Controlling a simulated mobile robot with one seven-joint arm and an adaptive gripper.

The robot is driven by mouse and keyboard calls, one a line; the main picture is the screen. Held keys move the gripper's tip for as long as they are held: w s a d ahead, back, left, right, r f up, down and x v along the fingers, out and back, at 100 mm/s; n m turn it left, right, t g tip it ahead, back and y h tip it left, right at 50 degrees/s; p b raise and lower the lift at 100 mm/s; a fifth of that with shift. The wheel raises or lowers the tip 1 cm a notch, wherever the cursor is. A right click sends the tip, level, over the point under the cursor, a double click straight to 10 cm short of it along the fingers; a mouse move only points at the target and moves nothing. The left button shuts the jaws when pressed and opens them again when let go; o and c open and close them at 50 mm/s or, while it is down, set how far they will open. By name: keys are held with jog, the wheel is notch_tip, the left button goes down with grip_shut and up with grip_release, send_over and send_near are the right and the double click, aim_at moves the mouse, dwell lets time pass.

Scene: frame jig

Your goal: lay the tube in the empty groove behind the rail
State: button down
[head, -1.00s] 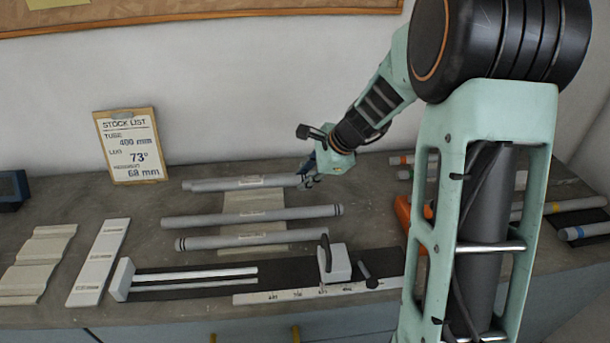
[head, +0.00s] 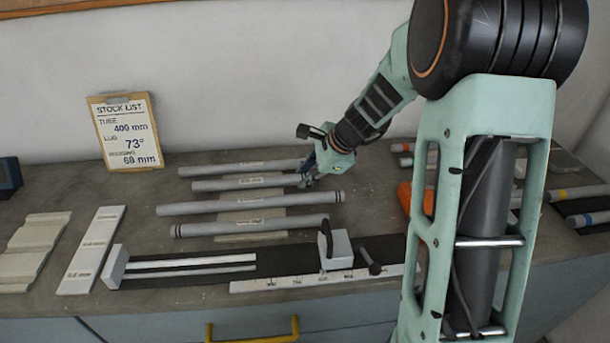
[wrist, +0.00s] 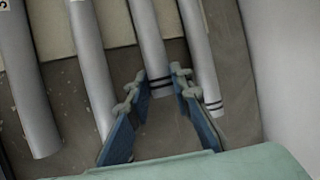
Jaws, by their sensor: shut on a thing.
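My gripper (head: 308,176) is shut on a grey tube (head: 225,185) near its right end, second from the back in the head view. In the wrist view this tube (wrist: 147,35) lies between the blue fingers (wrist: 157,82), and its banded end shows. Whether it touches the surface below cannot be told. Another tube (head: 225,168) lies behind it and two more (head: 215,207) (head: 230,230) in front. The jig (head: 140,283) at the front has white strips (head: 190,262) on a dark base, with narrow dark gaps along them.
A white end block (head: 115,267) stands at the jig's left and a clamp block (head: 338,250) with a black handle at its right. A scale strip (head: 300,280) runs along the front. A stock list (head: 125,132) leans on the wall. Pale boards (head: 92,250) lie left; an orange thing (head: 405,197) stands right.

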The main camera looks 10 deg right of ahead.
jog(key=shift+f, duration=0.1)
jog(key=c, duration=1.7)
grip_release()
jog(key=shift+o, duration=0.2)
jog(key=v, duration=1.2)
